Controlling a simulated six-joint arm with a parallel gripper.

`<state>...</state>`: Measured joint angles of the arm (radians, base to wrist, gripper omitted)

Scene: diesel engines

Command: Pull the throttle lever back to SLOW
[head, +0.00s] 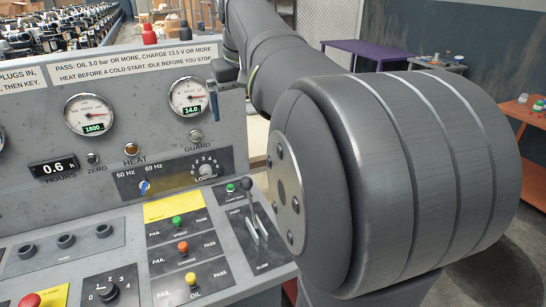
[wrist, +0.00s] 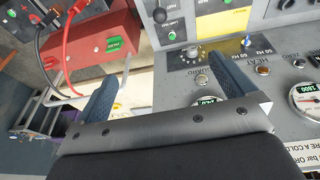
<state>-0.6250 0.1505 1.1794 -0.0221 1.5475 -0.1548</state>
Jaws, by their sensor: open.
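The throttle lever (head: 247,186) has a dark knob on a thin shaft and rises from a slotted dark plate at the right end of the console. The word SLOW is at the near end of this plate (head: 262,266). In the wrist view a dark knob that looks like the lever's (wrist: 160,14) shows at the top edge, beyond the fingers. My gripper (wrist: 165,70) is open and empty, with its two blue fingers spread apart. In the head view only a blue finger of my gripper (head: 213,100) shows, beside the right gauge and well above the lever.
The right gauge (head: 189,97) and the GUARD knob (head: 196,135) are close to my gripper. A selector knob (head: 205,170) and a small green button (head: 230,187) sit near the lever. In the wrist view a red box (wrist: 95,50) with cables stands left of the console.

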